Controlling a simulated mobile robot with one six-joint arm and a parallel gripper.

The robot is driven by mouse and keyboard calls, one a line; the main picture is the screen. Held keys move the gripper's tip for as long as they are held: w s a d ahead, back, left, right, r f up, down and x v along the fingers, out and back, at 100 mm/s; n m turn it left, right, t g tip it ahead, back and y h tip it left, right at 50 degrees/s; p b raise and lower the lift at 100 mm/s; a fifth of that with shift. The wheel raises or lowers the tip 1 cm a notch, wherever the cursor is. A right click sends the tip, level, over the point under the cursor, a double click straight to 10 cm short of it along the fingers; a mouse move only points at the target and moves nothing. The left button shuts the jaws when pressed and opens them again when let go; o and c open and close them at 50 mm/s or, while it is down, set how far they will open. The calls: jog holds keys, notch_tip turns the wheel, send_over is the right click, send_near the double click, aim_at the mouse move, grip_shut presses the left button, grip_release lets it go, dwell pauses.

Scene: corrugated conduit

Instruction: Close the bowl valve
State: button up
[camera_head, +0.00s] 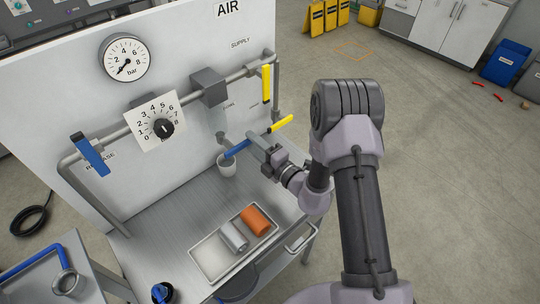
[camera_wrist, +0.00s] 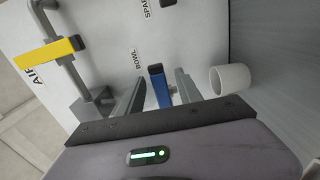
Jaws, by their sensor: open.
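The bowl valve's blue lever shows in the wrist view (camera_wrist: 160,86), beside the "BOWL" label on the white panel. It also shows in the head view (camera_head: 236,149), slanting outward from the panel above a white cup (camera_head: 227,166). My gripper (camera_wrist: 157,82) is open, with one finger on each side of the blue lever and a gap visible on both sides. In the head view my gripper (camera_head: 254,146) is at the lever's outer end and hides part of it. The cup (camera_wrist: 231,79) is just beyond the right finger in the wrist view.
A yellow lever (camera_head: 281,124) sticks out just right of my gripper. Another yellow lever (camera_head: 266,84) hangs by "SUPPLY". A blue lever (camera_head: 90,153) is at far left. A tray (camera_head: 208,262) with a grey and an orange cylinder (camera_head: 255,219) lies on the bench.

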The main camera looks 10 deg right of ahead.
jog(key=v, duration=1.5)
jog(key=shift+s+d, duration=0.2)
jog(key=shift+r, duration=0.1)
jog(key=s+a+r+n+g+y+b, duration=0.35)
jog(key=s+a+n+g, duration=0.25)
jog(key=n, duration=0.5)
jog(key=s+a+r+n+g+y+b, duration=0.2)
jog(key=s+a+r+n+g, duration=0.4)
jog(key=n, duration=0.4)
jog(key=s+d+f+n+g+h+b, duration=0.1)
jog(key=s+d+f+n+h+b, duration=0.1)
jog(key=s+n+h, duration=0.45)
jog(key=s+d+f+n+g+h+b, duration=0.1)
jog(key=s+d+f+n+h+b, duration=0.15)
jog(key=n, duration=0.65)
jog(key=w+d+r+n+t+h+b, duration=0.1)
jog(key=d+r+n+t+h+b, duration=0.1)
jog(key=d+r+n+t+h, duration=0.1)
jog(key=d+n+t+h, duration=0.1)
jog(key=d+n, duration=0.1)
jog(key=n, duration=0.1)
jog(key=shift+w+d+r+n+t, duration=0.2)
jog(key=shift+d+n+t, duration=0.15)
jog(key=shift+t, duration=0.05)
